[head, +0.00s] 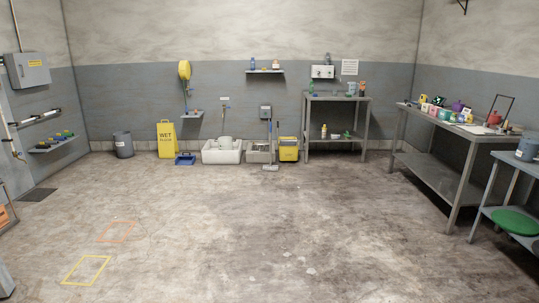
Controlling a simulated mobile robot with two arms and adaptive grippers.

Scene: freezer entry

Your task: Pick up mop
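What looks like the mop (270,145) stands upright near the far wall, slightly right of the picture's left half. It has a thin blue-grey handle and a flat pale head on the floor. It is in front of or beside a low grey basin (257,157) and left of a yellow bucket (288,150). It is small in the picture, so whether it leans on anything cannot be told. Neither of my grippers is in view.
A yellow wet-floor sign (166,139), a blue dustpan-like item (185,158) and a white sink (222,151) line the far wall. Metal tables (337,99) stand at the back and right (450,133). The middle floor (260,230) is clear, with taped outlines at left.

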